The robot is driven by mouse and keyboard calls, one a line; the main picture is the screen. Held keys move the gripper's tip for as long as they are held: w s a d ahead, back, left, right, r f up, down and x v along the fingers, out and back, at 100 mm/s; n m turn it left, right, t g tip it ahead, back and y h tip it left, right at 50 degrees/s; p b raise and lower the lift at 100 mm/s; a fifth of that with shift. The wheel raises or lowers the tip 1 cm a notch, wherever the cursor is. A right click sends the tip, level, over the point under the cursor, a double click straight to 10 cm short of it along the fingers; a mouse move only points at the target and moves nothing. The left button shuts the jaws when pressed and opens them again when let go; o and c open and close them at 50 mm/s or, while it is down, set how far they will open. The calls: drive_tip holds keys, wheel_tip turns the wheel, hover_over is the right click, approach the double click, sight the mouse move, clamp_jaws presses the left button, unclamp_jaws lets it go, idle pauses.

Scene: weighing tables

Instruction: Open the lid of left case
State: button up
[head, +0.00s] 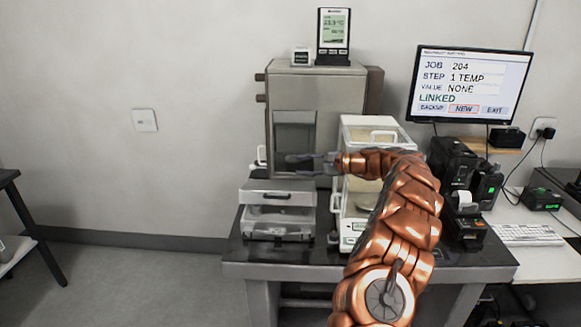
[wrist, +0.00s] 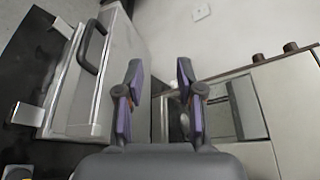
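The left case (head: 250,197) is a pale grey box with a dark handle. It sits at the left end of the dark table, and its lid looks shut. In the wrist view the case (wrist: 125,50) fills the left side, with its dark handle (wrist: 90,48) and two light latches (wrist: 28,115). My gripper (head: 302,163) points left, above and behind the case in the head view. In the wrist view my gripper (wrist: 160,75) has its two fingers apart with nothing between them, clear of the handle.
A tall beige cabinet (head: 285,97) with a dark window stands behind my gripper. A clear-walled balance (head: 352,215) stands right of the case, partly hidden by my arm. A monitor (head: 470,85) and black devices (head: 452,160) are farther right. The floor left of the table is free.

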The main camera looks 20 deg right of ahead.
drive_tip(key=shift+v, duration=1.55)
